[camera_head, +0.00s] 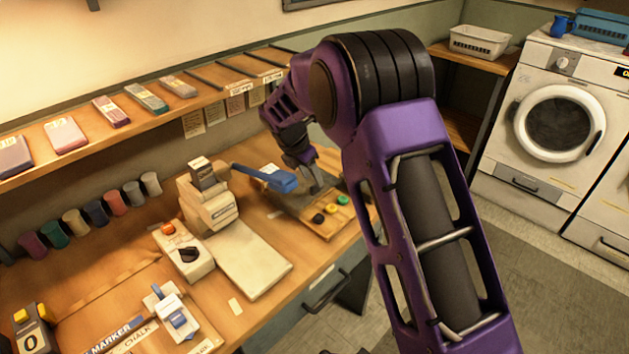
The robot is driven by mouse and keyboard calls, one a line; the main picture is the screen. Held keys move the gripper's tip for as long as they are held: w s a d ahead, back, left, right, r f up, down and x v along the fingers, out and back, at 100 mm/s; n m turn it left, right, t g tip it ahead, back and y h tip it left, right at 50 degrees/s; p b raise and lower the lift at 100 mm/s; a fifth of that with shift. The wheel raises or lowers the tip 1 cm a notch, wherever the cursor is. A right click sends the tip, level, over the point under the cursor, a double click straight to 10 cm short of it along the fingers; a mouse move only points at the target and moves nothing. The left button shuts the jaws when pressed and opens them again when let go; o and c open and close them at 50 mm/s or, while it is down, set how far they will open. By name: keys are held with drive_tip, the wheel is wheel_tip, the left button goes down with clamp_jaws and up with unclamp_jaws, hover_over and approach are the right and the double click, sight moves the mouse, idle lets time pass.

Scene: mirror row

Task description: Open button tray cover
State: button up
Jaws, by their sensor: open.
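The button tray (348,225) is a shallow wooden tray near the right end of the workbench. Black, yellow and green round buttons show in its front part. A grey, dark-looking area (290,200) lies over its back left part and may be the cover; I cannot tell its edges or how far it covers the tray. My gripper (316,184) is above the back of the tray, pointing down, open. It is small in view, and I cannot tell whether its fingertips touch anything. My wrist and arm hide part of the area behind the tray.
A white control box (183,250) and a pale board (240,262) lie in front. A shelf (85,150) runs above the bench. Washing machines (555,125) stand at the right.

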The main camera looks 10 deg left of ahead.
drive_tip(key=p+v, duration=0.1)
drive_tip(key=v, duration=1.2)
drive_tip(key=shift+s+r, duration=0.2)
drive_tip(key=shift+r, duration=0.1)
drive_tip(key=shift+a, duration=0.1)
